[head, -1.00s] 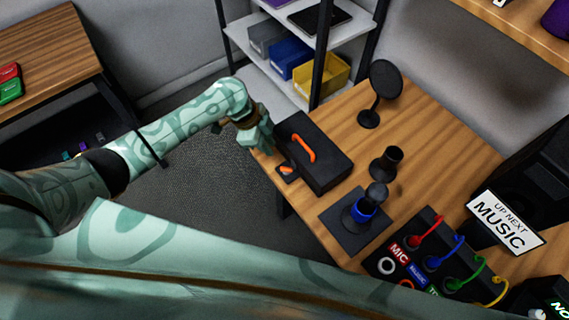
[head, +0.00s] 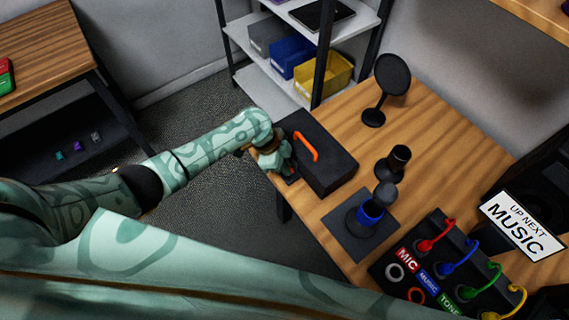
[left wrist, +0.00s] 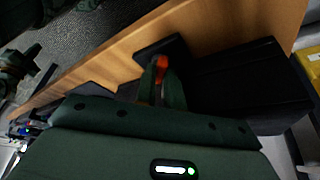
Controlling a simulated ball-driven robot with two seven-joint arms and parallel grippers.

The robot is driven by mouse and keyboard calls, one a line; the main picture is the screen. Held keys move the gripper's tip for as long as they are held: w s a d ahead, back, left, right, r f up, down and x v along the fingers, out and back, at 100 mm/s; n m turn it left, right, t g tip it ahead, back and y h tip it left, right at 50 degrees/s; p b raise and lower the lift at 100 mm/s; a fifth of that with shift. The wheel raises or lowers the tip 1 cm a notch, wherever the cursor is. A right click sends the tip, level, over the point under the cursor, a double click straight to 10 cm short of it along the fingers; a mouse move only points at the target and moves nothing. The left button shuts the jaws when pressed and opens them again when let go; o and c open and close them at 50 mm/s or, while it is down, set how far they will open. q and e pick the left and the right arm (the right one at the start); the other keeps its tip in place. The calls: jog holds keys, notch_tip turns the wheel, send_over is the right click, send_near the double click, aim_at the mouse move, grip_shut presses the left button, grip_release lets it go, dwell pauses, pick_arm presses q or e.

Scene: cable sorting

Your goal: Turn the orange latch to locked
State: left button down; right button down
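The orange latch (left wrist: 161,64) shows in the left wrist view, between the tips of my left gripper (left wrist: 161,80). The fingers are close together with the orange part filling the gap at their tips. In the head view my left gripper (head: 284,166) is at the table's left edge, beside the black case (head: 325,165) with an orange handle (head: 305,146). It covers most of the latch there, so I cannot tell which way the latch points. The case also shows in the left wrist view (left wrist: 245,85). My right gripper is out of view.
A round black disc on a stand (head: 392,75) is at the back of the table (head: 425,135). A dark mat (head: 345,228) holds a black item with a blue ring (head: 370,212). A panel with coloured cables (head: 440,265) is at the front right. Shelves with bins stand behind.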

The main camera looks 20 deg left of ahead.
pick_arm(q)
jog(key=shift+r+n+t+p, duration=0.2)
jog(key=shift+n+t+p, duration=0.1)
jog(key=shift+n+p, duration=0.65)
jog(key=n+p, duration=0.2)
jog(key=n+t+p, duration=0.1)
jog(key=n+p, duration=0.1)
jog(key=p, duration=0.1)
jog(key=shift+s+d+t+y, duration=0.2)
jog(key=shift+t+y, duration=0.1)
jog(key=shift+y, duration=0.1)
jog(key=shift+f+n+t+y+p, duration=0.15)
jog(key=shift+n+t+y+p, duration=0.25)
jog(key=shift+n+p, duration=0.75)
jog(key=shift+n+b, duration=0.3)
jog(key=shift+n, duration=0.1)
jog(key=c, duration=1.8)
grip_release()
jog(key=shift+o, duration=0.2)
